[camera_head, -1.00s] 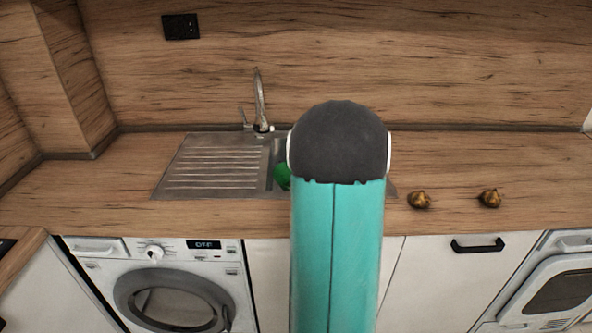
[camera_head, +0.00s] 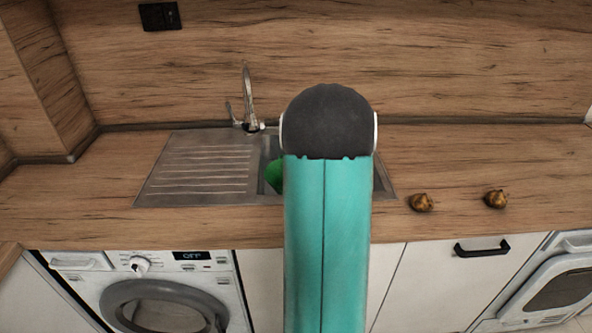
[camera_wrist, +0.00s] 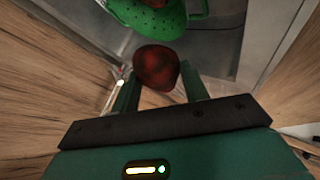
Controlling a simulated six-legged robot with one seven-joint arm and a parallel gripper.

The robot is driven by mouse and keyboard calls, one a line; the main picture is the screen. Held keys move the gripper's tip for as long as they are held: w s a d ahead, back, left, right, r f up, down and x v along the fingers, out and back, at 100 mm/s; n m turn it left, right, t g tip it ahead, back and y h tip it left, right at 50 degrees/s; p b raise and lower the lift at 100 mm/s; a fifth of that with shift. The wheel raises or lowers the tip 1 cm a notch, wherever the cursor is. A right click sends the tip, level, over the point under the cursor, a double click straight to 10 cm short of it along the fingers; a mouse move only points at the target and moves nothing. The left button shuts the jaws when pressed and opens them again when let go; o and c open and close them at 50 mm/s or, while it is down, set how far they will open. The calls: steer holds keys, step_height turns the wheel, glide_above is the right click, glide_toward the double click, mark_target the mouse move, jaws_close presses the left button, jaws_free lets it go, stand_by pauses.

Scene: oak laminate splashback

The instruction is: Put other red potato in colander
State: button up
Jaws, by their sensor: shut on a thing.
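A red potato (camera_wrist: 158,68) is held between the fingertips of my gripper (camera_wrist: 161,82) in the wrist view. The green colander (camera_wrist: 150,22) is just beyond the potato at the top of that view, cut off by the frame edge. A dark reddish shape shows inside it, too cropped to name surely. In the head view the colander (camera_head: 274,176) sits in the sink, mostly hidden behind my arm. My gripper and the held potato are hidden there.
The sink (camera_head: 266,150) has a ridged drainer on its left and a tap (camera_head: 247,100) behind. Two brown onion-like items (camera_head: 421,202) (camera_head: 495,199) lie on the worktop to the right. The worktop left of the drainer is clear.

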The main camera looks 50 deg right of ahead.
steer(key=w+d+f, duration=0.6)
steer(key=d+f, duration=0.3)
steer(key=f, duration=0.3)
steer(key=shift+w, duration=0.4)
steer(key=shift+d+f, duration=0.1)
steer(key=shift+f, duration=0.35)
steer(key=o, duration=1.2)
steer(key=shift+f, duration=0.1)
